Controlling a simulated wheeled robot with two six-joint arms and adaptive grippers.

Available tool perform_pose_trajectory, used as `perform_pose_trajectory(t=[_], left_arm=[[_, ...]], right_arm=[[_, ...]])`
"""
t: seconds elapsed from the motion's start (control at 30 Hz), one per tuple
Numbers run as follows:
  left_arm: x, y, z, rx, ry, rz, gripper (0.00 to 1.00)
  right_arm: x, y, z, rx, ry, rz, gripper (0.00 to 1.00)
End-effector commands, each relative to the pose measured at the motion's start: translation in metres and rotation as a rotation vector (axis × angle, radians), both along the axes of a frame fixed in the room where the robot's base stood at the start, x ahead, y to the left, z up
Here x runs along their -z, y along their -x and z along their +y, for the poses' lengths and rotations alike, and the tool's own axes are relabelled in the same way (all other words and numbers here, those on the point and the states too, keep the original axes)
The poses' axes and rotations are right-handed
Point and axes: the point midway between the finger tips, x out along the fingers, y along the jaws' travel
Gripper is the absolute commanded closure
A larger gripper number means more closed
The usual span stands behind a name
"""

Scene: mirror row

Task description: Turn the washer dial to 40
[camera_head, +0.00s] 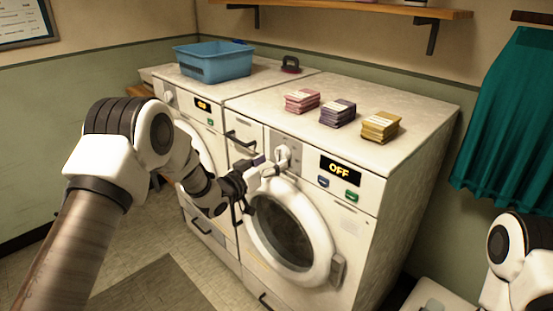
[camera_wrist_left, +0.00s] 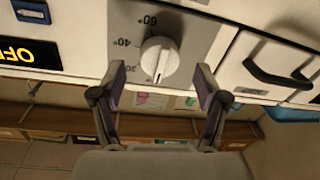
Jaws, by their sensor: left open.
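The washer dial (camera_head: 283,154) is a pale round knob on a grey panel at the front of the right-hand washer. In the left wrist view the white dial (camera_wrist_left: 159,60) shows upside down beside the marks 60, 40 and 30. A small dark mark on it lies toward the picture's bottom, past the 30. The washer display (camera_head: 340,171) reads OFF. My left gripper (camera_head: 264,170) is open in front of the dial. In the wrist view its fingers (camera_wrist_left: 155,84) stand on either side, apart from the dial. My right gripper is out of view.
A second washer (camera_head: 193,109) stands to the left, with a blue basket (camera_head: 212,66) on top. Pink, purple and yellow stacks (camera_head: 380,127) lie on the right washer's top. The round door (camera_head: 326,249) is below the dial. A teal cloth (camera_head: 505,120) hangs at right.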

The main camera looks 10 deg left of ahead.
Motion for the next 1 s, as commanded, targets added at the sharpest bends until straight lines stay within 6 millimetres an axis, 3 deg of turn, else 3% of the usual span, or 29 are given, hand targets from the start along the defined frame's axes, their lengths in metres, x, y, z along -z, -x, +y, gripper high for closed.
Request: perform_pose_trajectory(t=[0.13, 0.4, 0.43, 0.6, 1.0], left_arm=[[0.000, -0.019, -0.010, 0.000, -0.001, 0.000, 0.26], [0.001, -0.024, -0.011, -0.002, 0.001, 0.002, 0.26], [0.001, -0.024, -0.011, -0.002, 0.001, 0.003, 0.29], [0.001, -0.023, -0.011, -0.002, 0.001, 0.003, 0.86], [0.003, -0.023, -0.011, -0.001, -0.029, -0.016, 0.86]], right_arm=[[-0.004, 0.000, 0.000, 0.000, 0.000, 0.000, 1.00], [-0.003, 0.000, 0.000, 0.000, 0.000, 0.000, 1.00], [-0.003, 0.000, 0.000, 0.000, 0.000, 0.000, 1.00], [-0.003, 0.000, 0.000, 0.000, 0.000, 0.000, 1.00], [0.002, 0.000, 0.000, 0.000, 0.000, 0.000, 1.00]])
